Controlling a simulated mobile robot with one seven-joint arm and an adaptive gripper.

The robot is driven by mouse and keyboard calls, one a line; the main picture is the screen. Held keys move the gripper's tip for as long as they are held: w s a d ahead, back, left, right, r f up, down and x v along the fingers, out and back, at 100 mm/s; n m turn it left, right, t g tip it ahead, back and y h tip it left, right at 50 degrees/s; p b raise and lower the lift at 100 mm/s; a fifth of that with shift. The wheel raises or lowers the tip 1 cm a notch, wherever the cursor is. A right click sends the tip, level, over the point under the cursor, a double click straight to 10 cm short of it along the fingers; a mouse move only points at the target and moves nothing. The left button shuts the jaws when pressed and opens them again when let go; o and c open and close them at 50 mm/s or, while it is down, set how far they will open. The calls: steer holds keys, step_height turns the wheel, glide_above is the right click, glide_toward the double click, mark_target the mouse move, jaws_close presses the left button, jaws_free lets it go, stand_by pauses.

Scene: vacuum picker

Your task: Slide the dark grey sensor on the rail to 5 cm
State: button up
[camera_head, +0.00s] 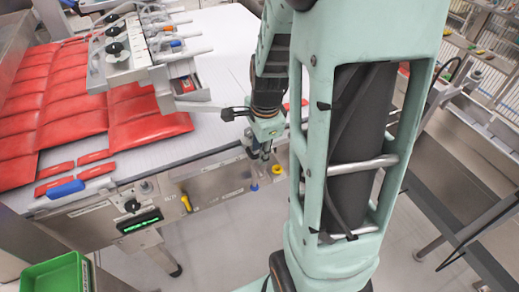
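My gripper (264,155) hangs from the mint-green arm, pointing down at the front side of the conveyor, right of the picture's middle. Its fingers are small and dark here, and I cannot tell whether they are open or shut. The metal side panel of the conveyor (215,184) runs beneath and to the left of it. I cannot clearly make out the dark grey sensor or the rail's scale. They may be hidden by the gripper or too small to tell. A blue knob (254,187) and a yellow knob (277,169) show just below the gripper.
Red packs (45,110) lie on the white conveyor belt (222,60) at left. A vacuum picker head (125,50) stands above them. A control box with a green display (139,222) and a yellow handle (186,203) sit on the front. A green crate (55,270) is at bottom left.

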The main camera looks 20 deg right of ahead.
step_height(320, 180, up, 7)
steer(key=s, duration=0.1)
steer(key=shift+r, duration=0.2)
stand_by(0.4)
steer(key=shift+s, duration=0.1)
